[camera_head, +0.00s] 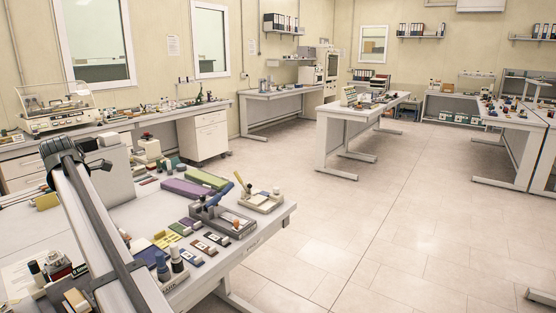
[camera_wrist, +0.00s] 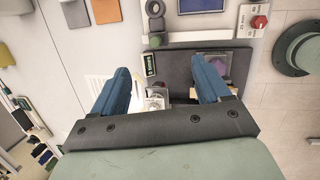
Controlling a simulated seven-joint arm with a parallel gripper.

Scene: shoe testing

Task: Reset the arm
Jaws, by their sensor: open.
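My gripper (camera_wrist: 162,82) shows in the wrist view with two blue fingers spread wide apart. Nothing is held between them. Below the fingers are a dark-based device with a small green-lit display (camera_wrist: 150,65) and a pale round part (camera_wrist: 155,99); the fingers hide parts of it. In the head view my arm crosses the lower left, over the near workbench (camera_head: 262,232); I cannot make out the fingers there.
The near bench holds a purple block (camera_head: 186,188), a grey device with a blue lever (camera_head: 222,217), small dark bottles (camera_head: 162,267) and several sample pieces. In the wrist view a red knob (camera_wrist: 259,22) sits at the upper right. The floor (camera_head: 350,240) to the right is clear.

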